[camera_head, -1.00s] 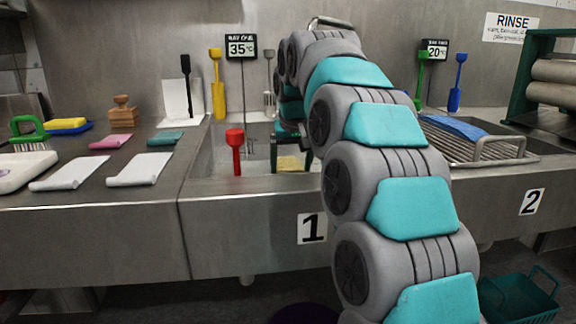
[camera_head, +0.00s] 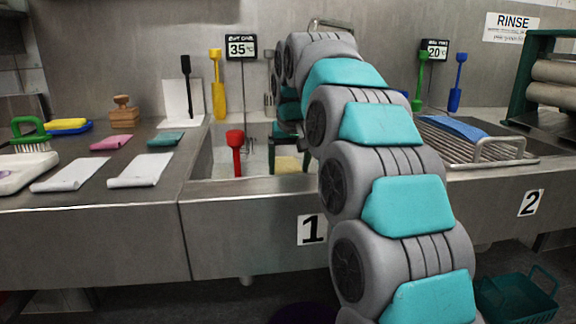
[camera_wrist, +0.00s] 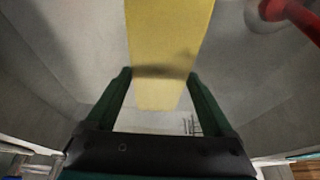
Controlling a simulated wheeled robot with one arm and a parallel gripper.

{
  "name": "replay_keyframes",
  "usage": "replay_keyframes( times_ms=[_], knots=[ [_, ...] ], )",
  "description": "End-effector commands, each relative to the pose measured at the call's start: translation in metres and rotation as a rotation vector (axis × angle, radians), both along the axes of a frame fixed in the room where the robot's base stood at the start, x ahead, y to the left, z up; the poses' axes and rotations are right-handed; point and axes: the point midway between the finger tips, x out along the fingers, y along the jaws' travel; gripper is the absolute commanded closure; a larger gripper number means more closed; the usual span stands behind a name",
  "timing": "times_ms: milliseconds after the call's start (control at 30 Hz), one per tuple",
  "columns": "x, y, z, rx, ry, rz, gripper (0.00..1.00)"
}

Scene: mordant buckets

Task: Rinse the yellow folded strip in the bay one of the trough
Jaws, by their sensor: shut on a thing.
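The yellow folded strip (camera_wrist: 168,35) runs between the two dark green fingers of my gripper (camera_wrist: 160,78) in the wrist view, with a dark band across it at the fingertips. My gripper is shut on it. In the head view the strip (camera_head: 287,163) shows as a small pale yellow patch inside bay one of the trough (camera_head: 250,193), the left basin marked 1. I cannot tell whether the strip touches water.
A red-handled tool (camera_head: 236,150) stands in bay one, left of my gripper. A wire rack (camera_head: 480,150) with a blue strip (camera_head: 450,127) lies right. White strips (camera_head: 140,170) lie on the left counter.

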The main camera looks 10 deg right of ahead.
Motion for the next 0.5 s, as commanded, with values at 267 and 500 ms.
replay_keyframes(
  times_ms=[267,500],
  knots=[
    [-0.0078,-0.0075,-0.0003,0.000,0.000,-0.001,0.74],
    [-0.0044,-0.0046,0.0008,0.000,0.000,0.000,0.74]
  ],
)
